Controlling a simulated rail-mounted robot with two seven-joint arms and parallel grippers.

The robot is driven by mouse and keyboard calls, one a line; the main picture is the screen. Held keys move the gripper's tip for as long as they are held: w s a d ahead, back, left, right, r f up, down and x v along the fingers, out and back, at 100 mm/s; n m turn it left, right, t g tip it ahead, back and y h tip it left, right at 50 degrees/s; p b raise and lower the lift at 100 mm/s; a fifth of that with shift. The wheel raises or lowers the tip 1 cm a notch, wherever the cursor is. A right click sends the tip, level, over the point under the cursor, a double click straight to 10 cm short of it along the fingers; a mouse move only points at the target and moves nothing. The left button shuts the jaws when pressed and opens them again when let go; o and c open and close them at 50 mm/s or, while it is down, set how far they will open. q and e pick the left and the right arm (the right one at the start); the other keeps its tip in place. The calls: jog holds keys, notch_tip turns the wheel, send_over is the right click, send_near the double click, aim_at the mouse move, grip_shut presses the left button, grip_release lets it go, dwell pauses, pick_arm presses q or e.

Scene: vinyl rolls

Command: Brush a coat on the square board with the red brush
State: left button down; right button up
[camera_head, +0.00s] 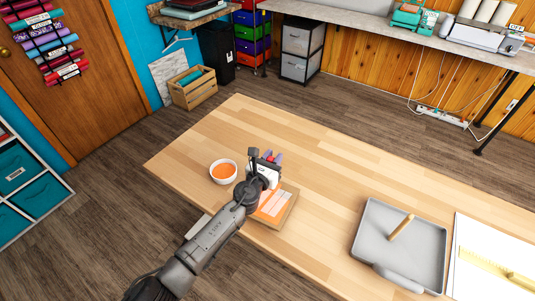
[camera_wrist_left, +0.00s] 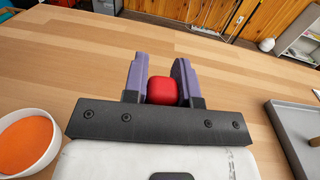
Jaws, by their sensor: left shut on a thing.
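My left gripper (camera_head: 271,158) is over the square board (camera_head: 288,210) near the table's front edge. In the left wrist view the gripper (camera_wrist_left: 161,80) has its purple fingers shut on a red block-like part (camera_wrist_left: 162,91), which appears to be the red brush. The brush's bristles are hidden in both views. The board shows orange paint with paler streaks; my arm and gripper cover part of it. A white bowl (camera_head: 213,178) of orange paint (camera_head: 224,171) stands left of the board. The bowl also shows in the left wrist view (camera_wrist_left: 55,151). My right gripper is not in view.
A grey tray (camera_head: 372,228) with a wooden-handled tool (camera_head: 402,227) stands on the table (camera_head: 330,170) to the right. Beyond it lies a white sheet (camera_head: 490,232) with a yellowish brush-like tool (camera_head: 482,263). The table between the board and tray is clear.

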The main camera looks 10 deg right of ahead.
pick_arm(q)
jog(key=s+d+p, duration=0.2)
jog(key=s+d, duration=0.2)
jog(key=d, duration=0.2)
jog(key=shift+s, duration=0.2)
dwell(0.4)
jog(key=shift+a, duration=0.1)
dwell(0.4)
jog(key=w+a+b, duration=0.4)
jog(key=w+a, duration=0.3)
jog(key=a, duration=0.2)
jog(key=shift+w+a, duration=0.15)
jog(key=shift+a, duration=0.2)
dwell(0.7)
dwell(0.3)
